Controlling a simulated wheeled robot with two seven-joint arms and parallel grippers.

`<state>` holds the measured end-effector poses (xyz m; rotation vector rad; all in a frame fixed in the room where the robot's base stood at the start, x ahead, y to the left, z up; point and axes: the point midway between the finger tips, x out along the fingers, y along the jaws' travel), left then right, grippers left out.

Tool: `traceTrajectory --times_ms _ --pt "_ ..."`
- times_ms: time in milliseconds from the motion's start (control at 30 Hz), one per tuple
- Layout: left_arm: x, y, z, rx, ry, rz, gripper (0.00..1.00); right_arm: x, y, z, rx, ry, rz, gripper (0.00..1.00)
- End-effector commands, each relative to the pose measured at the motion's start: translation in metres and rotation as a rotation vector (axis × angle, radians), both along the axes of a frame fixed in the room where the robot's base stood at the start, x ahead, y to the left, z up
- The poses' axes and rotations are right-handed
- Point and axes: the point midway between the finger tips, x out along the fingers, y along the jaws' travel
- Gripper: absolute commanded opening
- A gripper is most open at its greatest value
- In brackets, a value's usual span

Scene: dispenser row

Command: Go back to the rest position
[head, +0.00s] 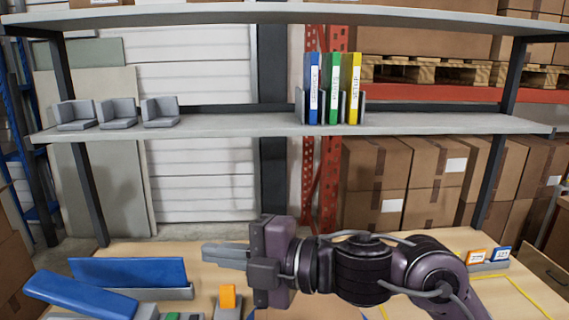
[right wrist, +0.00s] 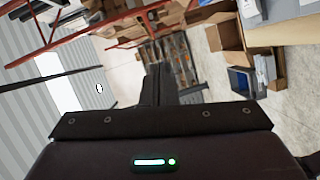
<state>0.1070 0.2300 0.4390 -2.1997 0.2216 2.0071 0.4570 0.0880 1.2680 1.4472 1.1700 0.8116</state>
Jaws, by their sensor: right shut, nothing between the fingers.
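My right gripper (head: 226,254) reaches in from the right, low in the head view, over the wooden table. Its fingers point left, are shut and hold nothing. In the right wrist view the shut fingers (right wrist: 158,84) stand against a distant floor and boxes, with nothing between them. My left gripper is not in view.
A grey shelf (head: 230,124) spans the back, with blue, green and yellow binders (head: 334,90) and several grey bookends (head: 118,112). On the table (head: 400,262) are blue pieces (head: 128,271), an orange block (head: 227,297) and small labelled boxes (head: 487,256). Stacked cartons (head: 375,165) stand behind.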

Motion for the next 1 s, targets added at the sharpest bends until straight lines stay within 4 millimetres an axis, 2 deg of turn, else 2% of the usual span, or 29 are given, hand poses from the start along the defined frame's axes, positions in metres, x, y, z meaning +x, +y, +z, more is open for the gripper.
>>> traceTrajectory --times_ms 167,267,367,433,533,600,700,800,1000 --pt "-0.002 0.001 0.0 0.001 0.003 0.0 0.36 0.034 -0.03 -0.038 0.187 0.243 -0.325 0.0" --pt "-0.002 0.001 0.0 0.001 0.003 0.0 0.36 0.049 -0.062 -0.071 0.262 0.408 -0.53 0.0" --pt "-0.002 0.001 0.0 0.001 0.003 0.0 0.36 0.054 -0.101 -0.115 0.312 0.595 -0.748 0.0" --pt "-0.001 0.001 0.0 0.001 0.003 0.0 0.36 0.05 -0.131 -0.151 0.332 0.737 -0.903 0.0" --pt "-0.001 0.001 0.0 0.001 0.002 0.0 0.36 0.029 -0.174 -0.207 0.339 0.949 -1.125 0.0" --pt "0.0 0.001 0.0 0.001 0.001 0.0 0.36 0.008 -0.199 -0.24 0.33 1.079 -1.26 0.0" --pt "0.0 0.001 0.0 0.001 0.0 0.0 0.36 -0.022 -0.226 -0.275 0.311 1.228 -1.408 0.0" --pt "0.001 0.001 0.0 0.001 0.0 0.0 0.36 -0.052 -0.245 -0.301 0.287 1.35 -1.528 0.0" --pt "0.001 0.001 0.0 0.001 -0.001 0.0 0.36 -0.11 -0.273 -0.337 0.233 1.551 -1.718 0.0"
